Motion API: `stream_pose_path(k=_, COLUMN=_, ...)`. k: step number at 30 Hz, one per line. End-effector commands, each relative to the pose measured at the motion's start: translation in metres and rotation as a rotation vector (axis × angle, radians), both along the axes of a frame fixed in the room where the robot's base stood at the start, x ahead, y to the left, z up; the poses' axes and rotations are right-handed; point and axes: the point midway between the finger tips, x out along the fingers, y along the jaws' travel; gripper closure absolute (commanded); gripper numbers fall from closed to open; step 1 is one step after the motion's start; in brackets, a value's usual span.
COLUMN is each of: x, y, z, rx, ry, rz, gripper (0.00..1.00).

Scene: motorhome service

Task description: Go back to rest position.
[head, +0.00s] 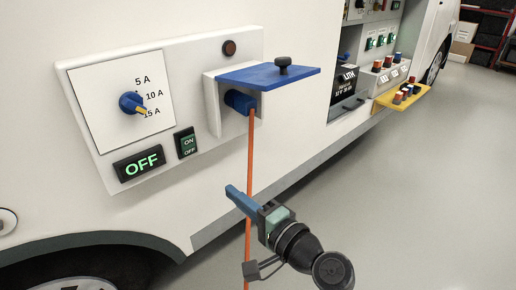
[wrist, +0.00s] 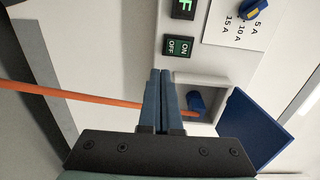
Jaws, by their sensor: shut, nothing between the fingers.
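My gripper (head: 231,191) is in front of the motorhome's side wall, below the power inlet. Its blue fingers are shut and empty; they also show in the wrist view (wrist: 160,73). A blue plug (head: 240,102) sits in the white inlet box (head: 212,105), and an orange cable (head: 250,150) hangs down from it. The cable passes close to my fingers; I cannot tell whether they touch. The inlet's blue lid (head: 265,76) is raised. The blue plug also shows in the wrist view (wrist: 195,101), just beyond my fingertips.
Left of the inlet are a dial (head: 131,103) pointing near 15 A, a green OFF display (head: 139,163) and an ON/OFF switch (head: 186,143). An open service bay with a yellow tray (head: 404,97) is to the right. The grey floor at right is clear.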

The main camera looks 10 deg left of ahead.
Motion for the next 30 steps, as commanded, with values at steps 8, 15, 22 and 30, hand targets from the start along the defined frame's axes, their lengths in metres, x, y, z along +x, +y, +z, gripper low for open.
stream_pose_path(k=8, x=0.004, y=-0.003, z=0.011, rx=-0.281, ry=-0.148, rz=-0.064, gripper=1.00)
stream_pose_path(k=15, x=0.008, y=-0.040, z=0.060, rx=-0.854, ry=-0.448, rz=-0.269, gripper=1.00)
stream_pose_path(k=22, x=-0.012, y=-0.093, z=0.133, rx=-1.308, ry=-0.642, rz=-0.527, gripper=1.00)
stream_pose_path(k=30, x=-0.057, y=-0.114, z=0.277, rx=-1.356, ry=-0.959, rz=-0.905, gripper=1.00)
